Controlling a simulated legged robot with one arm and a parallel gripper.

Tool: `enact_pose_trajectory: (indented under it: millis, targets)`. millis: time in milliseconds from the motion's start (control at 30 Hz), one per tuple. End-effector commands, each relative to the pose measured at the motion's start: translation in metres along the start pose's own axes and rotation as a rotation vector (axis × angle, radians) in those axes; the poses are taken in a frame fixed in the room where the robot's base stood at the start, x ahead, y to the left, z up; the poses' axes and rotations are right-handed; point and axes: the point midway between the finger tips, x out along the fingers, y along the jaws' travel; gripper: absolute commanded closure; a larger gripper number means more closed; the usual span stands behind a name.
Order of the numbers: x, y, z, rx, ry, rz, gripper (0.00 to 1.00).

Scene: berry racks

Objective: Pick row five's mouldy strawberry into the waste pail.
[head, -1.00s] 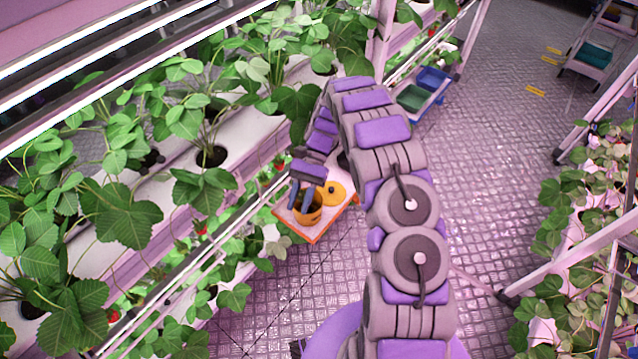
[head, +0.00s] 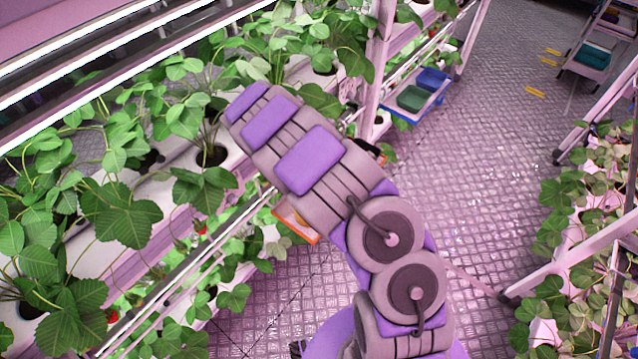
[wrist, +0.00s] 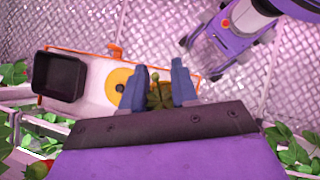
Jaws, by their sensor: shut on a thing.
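My gripper (wrist: 158,90) shows in the wrist view, its two blue fingers on either side of a dull olive-brown lump with a green stem, which looks like the mouldy strawberry (wrist: 160,97). In the head view my gripper is hidden behind my arm. Beyond the fingers in the wrist view is a pale tray with an orange rim (wrist: 92,105). A yellow disc with a hole (wrist: 118,84) lies on it, left of the fingers. A black open bin (wrist: 60,76) is at the tray's left end. I cannot make out the orange pail now.
Planted strawberry gutters (head: 85,258) run along the left, with leaves and some red fruit. A corner of the orange-rimmed tray (head: 296,222) shows below my arm. Green (head: 413,98) and blue (head: 432,78) bins stand on a shelf behind. Another rack is at right; the floor between is clear.

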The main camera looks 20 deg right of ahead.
Motion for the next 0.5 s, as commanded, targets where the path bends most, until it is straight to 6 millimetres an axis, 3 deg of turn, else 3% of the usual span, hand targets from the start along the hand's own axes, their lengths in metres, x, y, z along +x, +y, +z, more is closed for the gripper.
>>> enact_pose_trajectory:
  millis: [233,500]
  targets:
    - [-0.006,0.01,-0.004,-0.11,0.039,0.077,0.81]
    - [0.011,0.01,-0.017,-0.109,0.038,0.075,0.81]
